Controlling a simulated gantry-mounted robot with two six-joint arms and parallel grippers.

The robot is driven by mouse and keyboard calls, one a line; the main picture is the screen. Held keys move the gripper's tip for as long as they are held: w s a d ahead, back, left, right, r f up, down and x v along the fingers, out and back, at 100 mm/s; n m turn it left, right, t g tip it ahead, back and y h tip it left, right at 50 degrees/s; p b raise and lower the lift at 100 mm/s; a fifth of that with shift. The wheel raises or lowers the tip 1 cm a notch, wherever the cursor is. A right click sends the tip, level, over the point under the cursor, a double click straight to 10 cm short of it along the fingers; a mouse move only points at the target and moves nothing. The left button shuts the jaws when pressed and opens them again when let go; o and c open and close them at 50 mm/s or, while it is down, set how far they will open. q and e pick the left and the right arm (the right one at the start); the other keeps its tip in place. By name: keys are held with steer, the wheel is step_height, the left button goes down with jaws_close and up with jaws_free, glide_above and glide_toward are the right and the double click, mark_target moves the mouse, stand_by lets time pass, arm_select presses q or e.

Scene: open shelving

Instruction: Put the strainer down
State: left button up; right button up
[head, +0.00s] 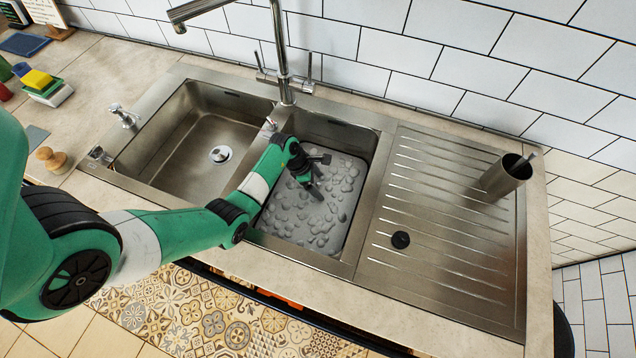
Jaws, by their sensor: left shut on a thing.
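My left gripper (318,178) reaches down into the right sink basin (366,166), over its grey floor dotted with rounded, bubble-like shapes. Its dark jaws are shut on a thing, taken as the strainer. The held thing is small and dark against the gripper, so I cannot make out its outline or whether it touches the basin floor. My right gripper is not in view.
The empty left basin (185,172) has a drain. The tap (283,60) rises behind the basins. Sponges (38,82) lie far left.

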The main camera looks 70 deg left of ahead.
arm_select(q)
steer(key=o, duration=1)
steer(key=shift+f, duration=0.1)
steer(key=shift+r, duration=0.4)
steer(key=p+v, duration=0.6)
steer(key=v, duration=0.6)
steer(key=shift+r, duration=0.3)
steer(key=shift+w, duration=0.1)
